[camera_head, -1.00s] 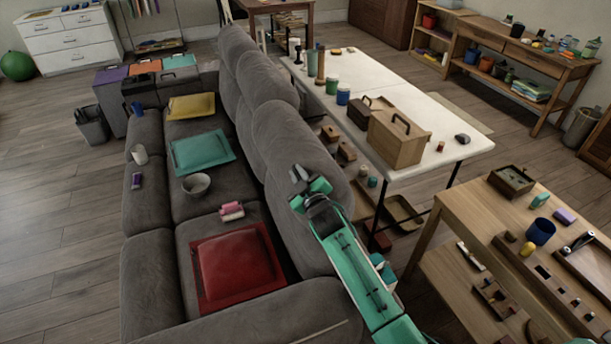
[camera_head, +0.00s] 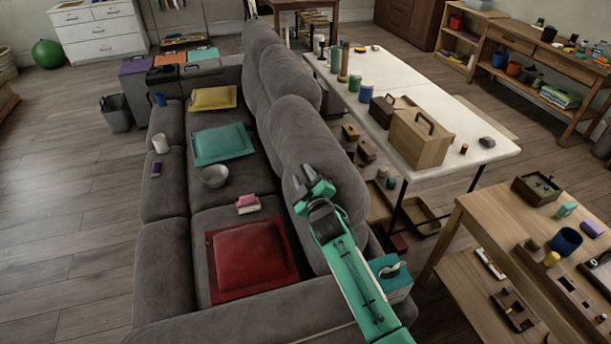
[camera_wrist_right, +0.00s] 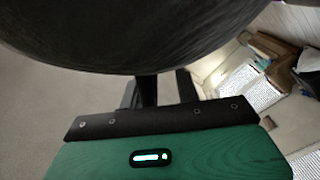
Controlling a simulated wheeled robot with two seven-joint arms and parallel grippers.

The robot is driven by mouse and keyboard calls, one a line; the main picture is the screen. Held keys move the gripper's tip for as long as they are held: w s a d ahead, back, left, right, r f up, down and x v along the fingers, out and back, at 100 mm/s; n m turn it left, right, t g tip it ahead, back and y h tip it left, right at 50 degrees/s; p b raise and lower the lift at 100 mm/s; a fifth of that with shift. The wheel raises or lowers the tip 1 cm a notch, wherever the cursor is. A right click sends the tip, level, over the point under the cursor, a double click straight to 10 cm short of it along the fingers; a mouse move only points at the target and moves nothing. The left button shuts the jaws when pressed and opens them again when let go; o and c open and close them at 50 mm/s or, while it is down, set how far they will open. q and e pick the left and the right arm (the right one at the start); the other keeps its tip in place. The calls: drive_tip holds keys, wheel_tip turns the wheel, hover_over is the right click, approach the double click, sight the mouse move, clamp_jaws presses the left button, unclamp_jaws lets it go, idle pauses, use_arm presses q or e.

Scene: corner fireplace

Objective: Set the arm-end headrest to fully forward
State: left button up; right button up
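The grey sofa has a row of rounded headrests along its back. The arm-end headrest (camera_head: 308,150) is the nearest one, tall and padded. In the right wrist view, a dark rounded surface, likely the headrest (camera_wrist_right: 150,45), fills the top and covers the fingertips. The two dark fingers stand apart with a gap between them, and nothing is seen held. Contact with the headrest cannot be told. My left gripper is not in view.
A white table (camera_head: 455,110) with a wooden box (camera_head: 420,138) stands behind the sofa. A wooden table (camera_head: 480,215) with small items stands at the right. A red cushion (camera_head: 245,258), a bowl (camera_head: 214,176) and other items lie on the seats.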

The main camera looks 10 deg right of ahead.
drive_tip(key=shift+r, duration=0.1)
drive_tip(key=shift+s+d, duration=0.2)
drive_tip(key=shift+s, duration=0.15)
drive_tip(key=s+d+b, duration=0.2)
drive_tip(key=s+b, duration=0.1)
drive_tip(key=s, duration=0.9)
drive_tip(key=shift+s+d, duration=0.15)
drive_tip(key=shift+s, duration=0.25)
